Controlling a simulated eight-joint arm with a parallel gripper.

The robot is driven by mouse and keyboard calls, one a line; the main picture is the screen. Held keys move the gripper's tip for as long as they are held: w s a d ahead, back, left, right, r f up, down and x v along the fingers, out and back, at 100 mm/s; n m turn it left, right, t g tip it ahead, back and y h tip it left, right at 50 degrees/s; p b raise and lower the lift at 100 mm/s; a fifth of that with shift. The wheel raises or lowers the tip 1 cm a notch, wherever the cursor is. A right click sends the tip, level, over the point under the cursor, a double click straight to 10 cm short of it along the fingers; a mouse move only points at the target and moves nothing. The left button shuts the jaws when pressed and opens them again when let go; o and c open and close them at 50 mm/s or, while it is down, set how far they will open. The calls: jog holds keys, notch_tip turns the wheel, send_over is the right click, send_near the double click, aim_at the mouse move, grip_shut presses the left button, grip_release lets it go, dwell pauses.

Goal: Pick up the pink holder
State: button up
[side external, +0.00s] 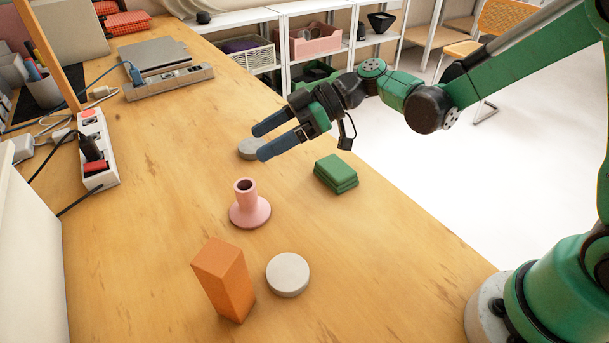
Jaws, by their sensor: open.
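The pink holder (248,206) stands upright on the wooden table, with a wide round base and a narrow hollow neck. My gripper (258,143) is above the table, beyond the holder and a little to its right in the side external view. Its two blue fingers point left and are apart, with nothing seen between them. The gripper does not touch the holder. The holder is fully in view.
A grey disc (249,149) lies behind my fingers, partly hidden. Green blocks (336,174) lie right of the holder. An orange block (224,280) and another grey disc (288,274) stand nearer. A power strip (97,148) is at left. The table's right edge is beyond the green blocks.

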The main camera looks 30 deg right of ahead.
aim_at(237, 189)
jog(key=f+n+y, duration=0.1)
jog(key=f, duration=0.1)
jog(key=a+f+n+y, duration=0.1)
jog(key=f, duration=0.2)
jog(key=w+f+n+y, duration=0.1)
jog(key=f, duration=0.2)
jog(key=shift+a+g, duration=0.3)
jog(key=shift+g, duration=0.1)
jog(key=x, duration=0.5)
jog(key=shift+f, duration=0.1)
jog(key=shift+d, duration=0.1)
grip_shut()
